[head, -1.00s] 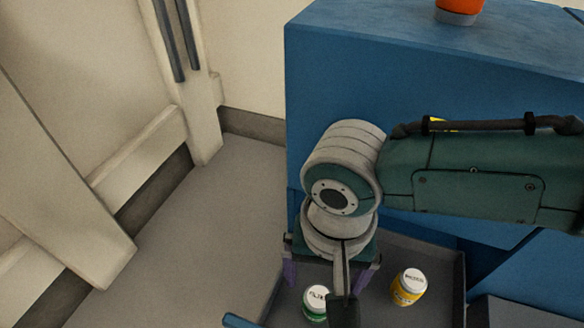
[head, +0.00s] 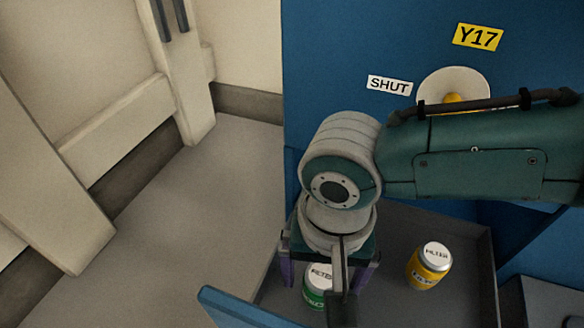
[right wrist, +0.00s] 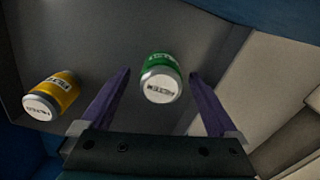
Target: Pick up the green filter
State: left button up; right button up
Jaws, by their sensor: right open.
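The green filter (head: 315,288) is a small green canister with a white labelled lid. It stands in the open grey drawer, partly hidden behind my right gripper (head: 330,275) in the head view. In the right wrist view the green filter (right wrist: 161,78) lies between the lines of the two purple fingers of my right gripper (right wrist: 160,95). That gripper is open and empty, pointing down over the drawer, with a gap to each side of the filter. I cannot tell how far the fingertips are above it. My left gripper is not in view.
A yellow filter (head: 429,266) with a white lid stands in the same drawer (head: 478,262), right of the green one; the wrist view shows it too (right wrist: 52,96). The blue cabinet (head: 340,40) with a SHUT sign (head: 389,85) rises behind. Floor (head: 215,190) is clear at left.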

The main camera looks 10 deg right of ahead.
jog(key=shift+r, duration=0.1)
grip_shut()
dwell(0.6)
